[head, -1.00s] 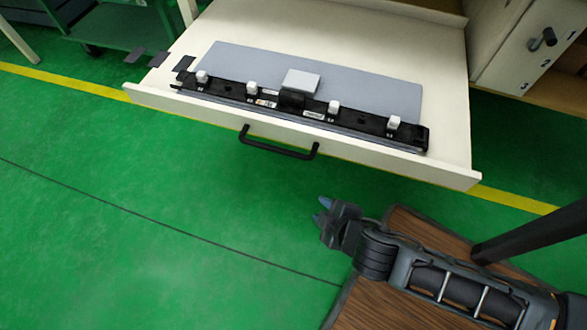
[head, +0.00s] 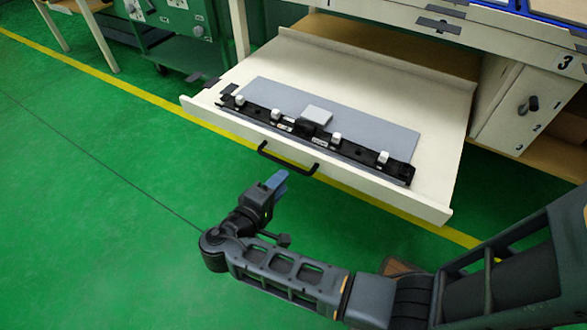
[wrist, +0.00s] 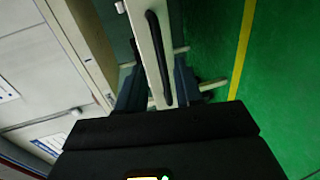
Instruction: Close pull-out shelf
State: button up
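The cream pull-out shelf (head: 440,135) stands pulled out from the workbench in the head view. Its black bar handle (head: 285,167) is on the front panel; in the wrist view the handle (wrist: 159,60) runs nearly upright. My gripper (head: 279,181) is just in front of the handle and appears apart from it, its blue-grey fingertips pointing toward the shelf. In the wrist view its two dark fingers (wrist: 158,84) are spread, with the handle seen between them. Nothing is held. Whether the fingertips reach around the bar is not clear.
A grey mat (head: 375,135) and a black strip with white clips (head: 345,150) lie on the shelf. A cabinet with a knob (head: 522,105) stands to the right, a green cart (head: 180,50) at back left. Green floor (head: 100,220) is clear at left.

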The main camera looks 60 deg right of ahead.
aim_at(295, 168)
jog(key=shift+b+x, duration=0.95)
jog(key=shift+x, duration=2.9)
grip_shut()
